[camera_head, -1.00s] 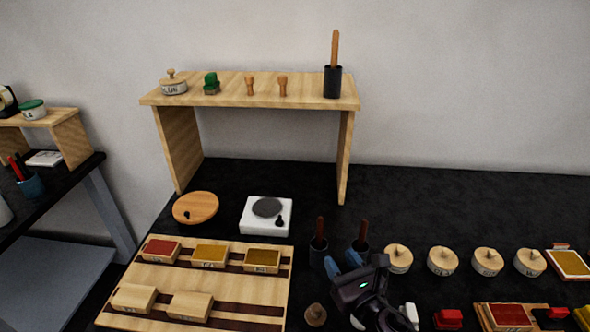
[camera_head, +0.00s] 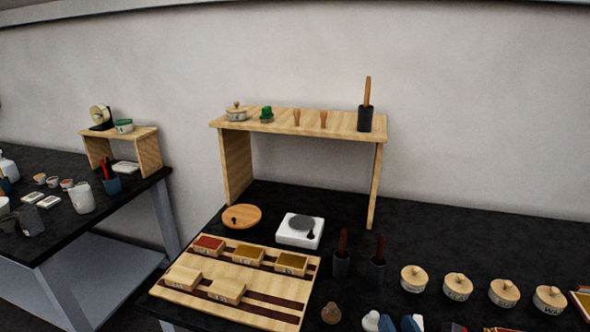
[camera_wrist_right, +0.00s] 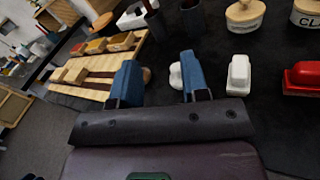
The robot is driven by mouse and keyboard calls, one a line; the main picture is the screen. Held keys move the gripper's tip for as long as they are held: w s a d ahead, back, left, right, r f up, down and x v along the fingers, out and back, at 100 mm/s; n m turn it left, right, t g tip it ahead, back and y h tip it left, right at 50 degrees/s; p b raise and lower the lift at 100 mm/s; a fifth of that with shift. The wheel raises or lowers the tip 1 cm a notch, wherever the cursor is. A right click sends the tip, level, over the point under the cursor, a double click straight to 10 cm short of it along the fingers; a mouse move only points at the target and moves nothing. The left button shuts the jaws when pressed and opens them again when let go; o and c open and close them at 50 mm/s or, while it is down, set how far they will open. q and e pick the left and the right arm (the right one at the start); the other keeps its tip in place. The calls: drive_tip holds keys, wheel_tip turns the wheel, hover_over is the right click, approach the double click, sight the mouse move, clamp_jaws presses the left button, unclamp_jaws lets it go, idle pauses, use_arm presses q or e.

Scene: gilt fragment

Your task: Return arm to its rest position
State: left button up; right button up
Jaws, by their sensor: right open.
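My right gripper (camera_head: 399,323) shows only as blue fingertips at the bottom edge of the head view; its arm is out of frame. In the right wrist view the gripper (camera_wrist_right: 160,78) has its two blue fingers spread apart with nothing held between them. A small white object (camera_wrist_right: 175,76) stands beyond the gap on the dark table. It also shows beside the fingertips in the head view (camera_head: 370,321). My left gripper is in neither view.
A slotted wooden board (camera_head: 169,295) with several small boxes lies left of the gripper. Dark cups (camera_head: 341,264) with brushes and several lidded jars (camera_head: 413,278) stand behind it. A wooden shelf (camera_head: 237,167) rises farther back. A red-topped object (camera_wrist_right: 302,76) is at right.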

drive_tip(key=s+d+f+m+g+h, duration=0.4)
drive_tip(key=s+d+m+g+h, duration=0.3)
drive_tip(key=m, duration=1.4)
drive_tip(key=s+f+m+g+y, duration=0.2)
drive_tip(key=s+m+g+y, duration=0.35)
drive_tip(key=s+m, duration=0.85)
drive_tip(key=w+f+n+t, duration=0.1)
drive_tip(key=w+f+t, duration=0.5)
drive_tip(key=f, duration=0.4)
drive_tip(key=shift+w+d+n+t, duration=0.3)
drive_tip(key=shift+w+d+t, duration=0.05)
drive_tip(key=shift+w, duration=0.1)
drive_tip(key=shift+h, duration=0.25)
